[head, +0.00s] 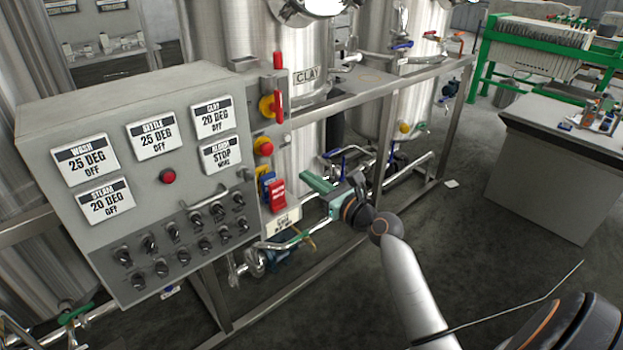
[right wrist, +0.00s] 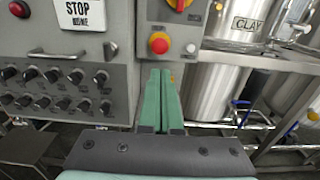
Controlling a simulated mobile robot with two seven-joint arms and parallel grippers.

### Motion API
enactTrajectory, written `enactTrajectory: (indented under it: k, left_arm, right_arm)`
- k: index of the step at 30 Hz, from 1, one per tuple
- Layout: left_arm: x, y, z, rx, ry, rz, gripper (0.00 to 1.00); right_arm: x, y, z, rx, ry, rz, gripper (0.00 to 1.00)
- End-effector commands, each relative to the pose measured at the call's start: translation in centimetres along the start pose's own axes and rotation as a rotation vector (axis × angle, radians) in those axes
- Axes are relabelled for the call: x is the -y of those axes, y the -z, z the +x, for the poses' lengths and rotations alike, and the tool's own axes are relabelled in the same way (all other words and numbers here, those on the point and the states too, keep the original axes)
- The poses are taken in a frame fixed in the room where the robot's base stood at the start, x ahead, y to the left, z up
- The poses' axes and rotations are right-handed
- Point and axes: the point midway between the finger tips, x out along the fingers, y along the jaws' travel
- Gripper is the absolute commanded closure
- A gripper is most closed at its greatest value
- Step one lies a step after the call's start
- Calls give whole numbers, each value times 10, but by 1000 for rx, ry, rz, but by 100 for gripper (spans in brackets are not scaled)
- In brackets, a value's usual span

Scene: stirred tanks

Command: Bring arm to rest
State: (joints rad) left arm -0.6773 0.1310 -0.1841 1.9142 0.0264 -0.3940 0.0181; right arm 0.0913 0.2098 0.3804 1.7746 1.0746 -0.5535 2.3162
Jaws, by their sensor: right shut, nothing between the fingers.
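My right arm reaches in from the lower right in the head view. Its right gripper (head: 307,180) has green fingers and is shut and empty. It is in front of the tank frame, just right of the control panel's edge and close to a red switch (head: 278,196). In the right wrist view the two green fingers (right wrist: 160,80) lie side by side, below a red emergency button on a yellow ring (right wrist: 159,43). Whether the fingers touch the panel or frame cannot be told. My left gripper is not in view.
A grey control panel (head: 120,225) with labels, knobs and a red lamp stands at the left. A metal frame (head: 380,92) with pipes and valves surrounds the steel tanks (head: 225,45). A grey bench (head: 545,165) stands at the right. Open floor (head: 470,235) lies between.

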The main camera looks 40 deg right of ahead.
Motion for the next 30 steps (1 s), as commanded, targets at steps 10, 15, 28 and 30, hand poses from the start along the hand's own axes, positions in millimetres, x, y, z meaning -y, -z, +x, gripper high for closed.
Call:
enactTrajectory:
  k: [10, 15, 28, 30]
  left_arm:
    - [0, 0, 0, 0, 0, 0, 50]
    - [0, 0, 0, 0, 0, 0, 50]
    - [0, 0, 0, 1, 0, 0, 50]
    - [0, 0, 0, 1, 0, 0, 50]
  right_arm:
    - [0, 0, -2, 0, 0, 1, 100]
    - [0, 0, -2, -1, 0, 0, 100]
    - [-46, 95, -31, -202, -90, -647, 100]
    - [-64, 125, -46, -253, -153, -882, 100]
